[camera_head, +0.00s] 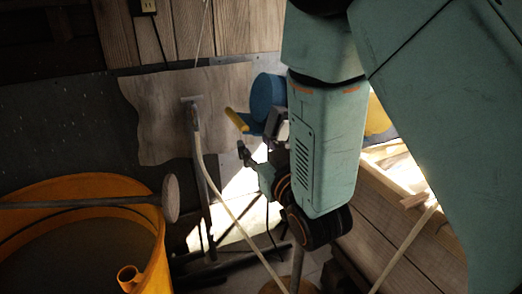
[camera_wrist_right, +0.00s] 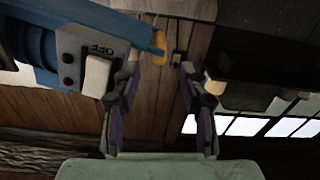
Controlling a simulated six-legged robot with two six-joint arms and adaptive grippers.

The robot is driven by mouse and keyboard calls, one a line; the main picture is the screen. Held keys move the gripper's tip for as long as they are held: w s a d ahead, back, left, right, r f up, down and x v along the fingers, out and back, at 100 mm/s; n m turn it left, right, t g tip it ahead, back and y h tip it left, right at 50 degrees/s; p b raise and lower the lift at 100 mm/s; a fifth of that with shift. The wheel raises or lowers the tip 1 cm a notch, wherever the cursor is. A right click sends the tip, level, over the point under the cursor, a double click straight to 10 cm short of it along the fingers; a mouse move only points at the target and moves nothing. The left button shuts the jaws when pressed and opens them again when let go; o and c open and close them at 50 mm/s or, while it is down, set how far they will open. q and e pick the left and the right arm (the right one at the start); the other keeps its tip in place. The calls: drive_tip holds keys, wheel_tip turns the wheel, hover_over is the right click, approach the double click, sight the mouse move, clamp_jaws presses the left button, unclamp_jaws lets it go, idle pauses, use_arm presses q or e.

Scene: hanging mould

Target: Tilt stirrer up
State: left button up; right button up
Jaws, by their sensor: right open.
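A blue machine (camera_head: 268,92) with a yellow handle (camera_head: 237,119) is at the upper middle of the head view, partly hidden by my right arm. I cannot tell for sure if it is part of the stirrer. In the right wrist view the blue body (camera_wrist_right: 45,45) fills the upper left, with a white block (camera_wrist_right: 98,75) beside an "OFF" label and the yellow handle (camera_wrist_right: 157,46). My right gripper (camera_head: 247,158) is open, just below the machine. In the right wrist view its fingers (camera_wrist_right: 158,95) are apart with nothing between them; the left finger appears close to the white block. My left gripper is not in view.
An orange tub (camera_head: 85,187) stands at the lower left, with a grey rod (camera_head: 85,203) ending in a disc (camera_head: 171,198) across it. A thin upright pole (camera_head: 203,185) and a pale hose (camera_head: 235,215) are left of my arm. Wooden planks (camera_head: 385,240) lie at the right.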

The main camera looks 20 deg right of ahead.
drive_tip(key=shift+s+a+r, duration=0.1)
drive_tip(key=shift+s+a, duration=0.05)
drive_tip(key=shift+s, duration=0.4)
drive_tip(key=shift+s+a+r, duration=0.1)
drive_tip(key=shift+s, duration=0.45)
drive_tip(key=shift+s+d, duration=0.1)
drive_tip(key=shift+d, duration=0.1)
